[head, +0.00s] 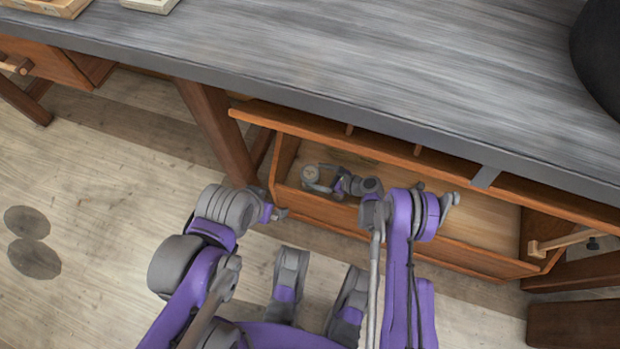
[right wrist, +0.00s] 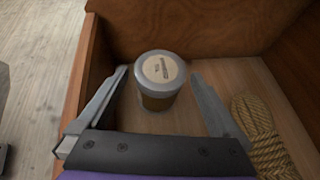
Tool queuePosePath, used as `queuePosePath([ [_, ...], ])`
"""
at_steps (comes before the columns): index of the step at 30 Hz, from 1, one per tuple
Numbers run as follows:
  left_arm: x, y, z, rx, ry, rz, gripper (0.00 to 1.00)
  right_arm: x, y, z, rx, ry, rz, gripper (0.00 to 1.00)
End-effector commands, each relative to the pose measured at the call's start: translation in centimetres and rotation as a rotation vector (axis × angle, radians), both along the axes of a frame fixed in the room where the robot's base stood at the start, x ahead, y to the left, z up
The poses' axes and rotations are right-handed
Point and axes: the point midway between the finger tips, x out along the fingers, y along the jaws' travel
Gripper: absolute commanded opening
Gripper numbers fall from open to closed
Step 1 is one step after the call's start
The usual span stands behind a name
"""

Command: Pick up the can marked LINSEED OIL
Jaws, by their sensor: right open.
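A small can (right wrist: 162,82) with a pale grey lid and a brown body stands upright in the left end of an open wooden drawer. Its round cream label carries small dark text that I cannot read clearly. The can also shows in the head view (head: 310,173). My right gripper (head: 318,181) is inside the drawer, open, its fingers spread on either side of the can. In the right wrist view the gripper (right wrist: 157,98) shows gaps between both fingers and the can. My left gripper (head: 277,212) is outside the drawer, near its left front corner; its jaws are too small to judge.
A coiled rope (right wrist: 258,130) lies in the drawer to the right of the can. The drawer's walls (right wrist: 185,28) stand close to the can behind and on the left. The grey worktop (head: 350,60) overhangs the drawer's back. The drawer's right part looks bare.

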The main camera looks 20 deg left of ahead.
Motion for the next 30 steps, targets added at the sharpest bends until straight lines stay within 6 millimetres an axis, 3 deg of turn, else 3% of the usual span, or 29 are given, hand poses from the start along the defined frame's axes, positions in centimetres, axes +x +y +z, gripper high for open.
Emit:
queuePosePath([
  [3,0.09,0.0,-0.38,0.0,-0.001,0.0,1.0,0.34,1.46,-0.9,0.0,-0.001,0.003,1.0],
  [10,0.08,0.0,-0.36,0.0,-0.001,0.0,1.0,0.43,1.65,-0.96,-0.001,-0.001,0.0,1.0],
  [27,0.08,0.0,-0.36,0.0,-0.001,0.0,1.0,0.41,1.63,-0.95,-0.001,-0.001,0.0,0.0],
  [30,0.08,0.0,-0.36,0.0,-0.001,0.0,1.0,0.43,1.65,-0.88,0.0,0.0,0.0,0.0],
])
